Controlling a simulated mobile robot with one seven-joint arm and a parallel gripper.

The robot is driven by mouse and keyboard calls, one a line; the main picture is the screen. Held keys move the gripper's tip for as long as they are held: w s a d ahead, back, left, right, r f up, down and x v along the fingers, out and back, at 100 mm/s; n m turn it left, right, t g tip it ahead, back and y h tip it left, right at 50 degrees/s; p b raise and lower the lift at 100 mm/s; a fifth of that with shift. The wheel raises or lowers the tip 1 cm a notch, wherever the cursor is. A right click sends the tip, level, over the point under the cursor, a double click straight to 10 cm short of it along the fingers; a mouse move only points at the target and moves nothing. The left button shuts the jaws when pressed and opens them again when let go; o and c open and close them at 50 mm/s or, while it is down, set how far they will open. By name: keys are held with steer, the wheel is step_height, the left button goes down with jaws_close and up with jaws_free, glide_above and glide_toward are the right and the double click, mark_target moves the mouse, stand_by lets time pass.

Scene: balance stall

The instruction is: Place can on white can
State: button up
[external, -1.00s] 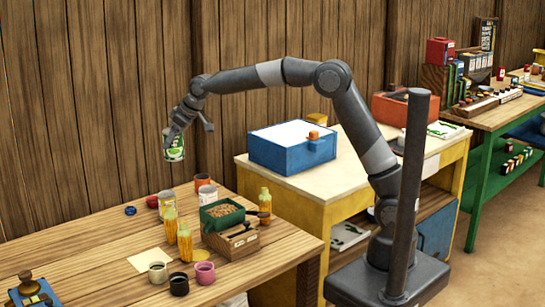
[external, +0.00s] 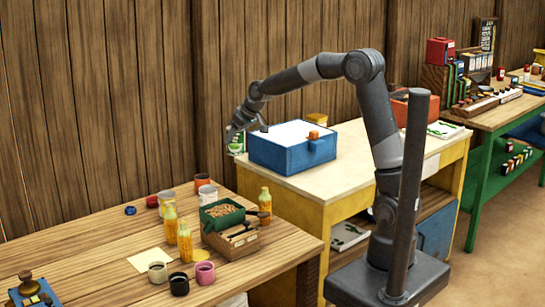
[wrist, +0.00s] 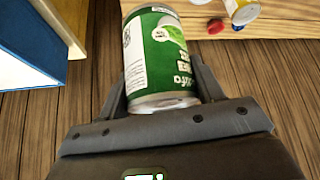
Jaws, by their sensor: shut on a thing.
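My gripper (external: 238,128) is shut on a green and white can (external: 237,144). In the wrist view the can (wrist: 158,58) stands between the fingers, its label showing. In the external view my gripper is in the air beside the left end of the blue box, and the can is partly hidden by the fingers. A whitish can (external: 207,195) stands on the wooden table below and left of the gripper, with an orange-topped can (external: 202,181) behind it. Another pale can (external: 166,199) stands further left. I cannot tell which is the white can.
The blue box (external: 285,156) with a white top sits on the yellow table (external: 345,165). Yellow bottles (external: 184,242), a green tray (external: 222,206) and small cups (external: 179,284) stand on the wooden table (external: 100,260). A wooden wall (external: 110,100) is behind.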

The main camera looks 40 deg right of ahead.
steer(key=shift+a+f, duration=0.3)
steer(key=shift+w+a+f, duration=0.45)
steer(key=shift+a+f, duration=1.35)
steer(key=shift+w+a+f, duration=0.5)
steer(key=shift+a+f, duration=1.3)
steer(key=shift+w+a+f, duration=0.45)
steer(key=shift+a+f, duration=1.35)
steer(key=shift+f, duration=0.15)
steer(key=o, duration=1.2)
steer(key=shift+o, duration=0.2)
